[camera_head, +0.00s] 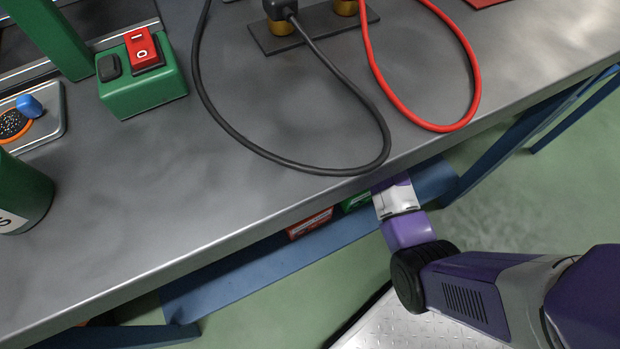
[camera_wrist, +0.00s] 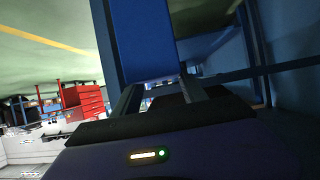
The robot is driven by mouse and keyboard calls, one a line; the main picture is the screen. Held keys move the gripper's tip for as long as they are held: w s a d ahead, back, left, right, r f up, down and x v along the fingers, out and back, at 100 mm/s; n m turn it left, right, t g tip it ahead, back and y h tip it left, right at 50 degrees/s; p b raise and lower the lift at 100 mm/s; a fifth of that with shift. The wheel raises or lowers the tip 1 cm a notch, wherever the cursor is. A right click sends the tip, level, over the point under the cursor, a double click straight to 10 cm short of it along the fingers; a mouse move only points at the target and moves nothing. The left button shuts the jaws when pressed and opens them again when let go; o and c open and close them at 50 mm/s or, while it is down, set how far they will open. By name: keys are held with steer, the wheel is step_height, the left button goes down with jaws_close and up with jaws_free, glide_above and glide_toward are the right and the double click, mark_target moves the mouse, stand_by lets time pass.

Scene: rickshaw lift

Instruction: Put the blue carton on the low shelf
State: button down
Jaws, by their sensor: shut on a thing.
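The blue carton (camera_wrist: 145,40) fills the upper middle of the wrist view as a bright blue block. My gripper (camera_wrist: 157,86) is shut on it, with a finger on each side. In the head view my arm reaches in under the front edge of the workbench, and the carton and my fingertips are hidden there. The low shelf (camera_head: 235,282) is the blue board beneath the bench. Whether the carton touches the shelf cannot be told.
A red box (camera_head: 309,224) and a green box (camera_head: 356,201) stand on the low shelf, left of my wrist. The workbench top (camera_head: 270,190) overhangs the shelf. A blue bench leg (camera_head: 500,148) stands to the right. Black and red cables loop on the bench.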

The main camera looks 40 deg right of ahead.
step_height(320, 180, down, 20)
steer(key=b, duration=0.8)
steer(key=shift+b, duration=0.35)
steer(key=c, duration=0.6)
jaws_free()
steer(key=p+v, duration=0.4)
steer(key=v, duration=0.8)
